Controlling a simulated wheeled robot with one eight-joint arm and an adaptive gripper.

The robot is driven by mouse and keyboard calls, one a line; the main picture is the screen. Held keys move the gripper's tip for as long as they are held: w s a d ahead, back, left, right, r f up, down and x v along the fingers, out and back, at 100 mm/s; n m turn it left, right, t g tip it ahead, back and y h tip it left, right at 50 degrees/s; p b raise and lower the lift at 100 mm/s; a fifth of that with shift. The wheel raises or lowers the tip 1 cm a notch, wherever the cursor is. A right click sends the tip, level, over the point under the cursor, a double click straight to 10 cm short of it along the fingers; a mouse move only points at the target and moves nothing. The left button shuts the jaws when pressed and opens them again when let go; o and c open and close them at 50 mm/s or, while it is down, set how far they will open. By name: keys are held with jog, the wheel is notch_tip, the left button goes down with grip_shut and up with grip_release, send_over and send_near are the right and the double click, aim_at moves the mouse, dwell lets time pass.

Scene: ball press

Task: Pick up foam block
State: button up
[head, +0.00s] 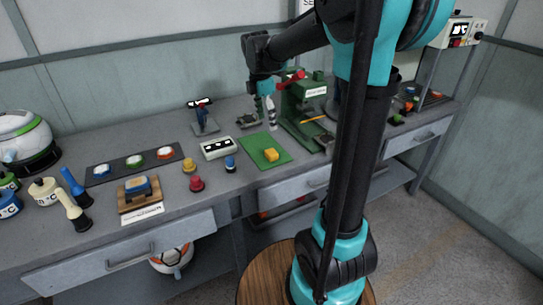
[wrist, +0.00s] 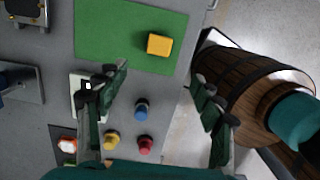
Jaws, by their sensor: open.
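A yellow block (head: 271,155), which looks like the foam block, lies on the green mat (head: 255,143) near the front of the workbench. In the wrist view the yellow block (wrist: 159,44) sits near the lower right corner of the green mat (wrist: 110,30). My gripper (head: 263,106) is above the bench, behind and higher than the block in the head view. In the wrist view my gripper (wrist: 160,78) has its two fingers wide apart with nothing between them. The block lies ahead of the fingertips, apart from them.
A green press (head: 300,105) with a red handle stands right of the mat. A blue knob (head: 230,164), a red knob (head: 196,183) and a yellow knob (head: 189,165) stand left of it. A white box (head: 218,148) is beside the mat. The bench's front edge is close to the block.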

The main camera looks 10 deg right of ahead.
aim_at(271, 152)
jog(key=f, duration=0.4)
jog(key=d+f, duration=0.1)
jog(key=f, duration=0.9)
jog(key=shift+w+d, duration=0.35)
jog(key=c, duration=1)
notch_tip(271, 152, up, 20)
jog(key=o, duration=0.3)
jog(key=c, duration=0.4)
